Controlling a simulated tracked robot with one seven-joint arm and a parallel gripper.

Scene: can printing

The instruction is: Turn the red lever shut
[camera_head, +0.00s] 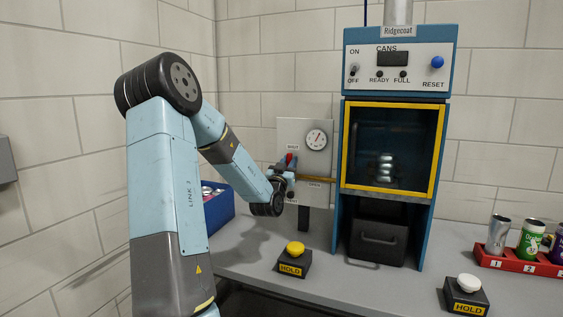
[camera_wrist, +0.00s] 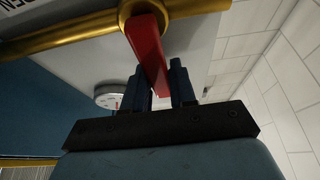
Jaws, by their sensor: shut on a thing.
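The red lever (camera_wrist: 147,48) fills the middle of the wrist view, mounted on a brass valve body on a brass pipe (camera_wrist: 82,39). My gripper (camera_wrist: 167,85) is shut on the lever's free end, with one dark finger on each side. In the head view a small part of the red lever (camera_head: 290,158) shows in front of the grey valve panel (camera_head: 318,157). My gripper (camera_head: 286,175) is at the panel's left side there, and my arm partly hides it. The lever's exact angle against the panel's markings is hard to tell.
A round gauge (camera_head: 316,139) sits on the panel above the pipe. The blue Ridgecoat machine (camera_head: 350,215) stands to the right. A blue bin (camera_head: 221,209) is behind my arm. A yellow HOLD button (camera_head: 295,249) and a white one (camera_head: 469,283) stand on the bench, with a red can rack (camera_head: 520,266) at right.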

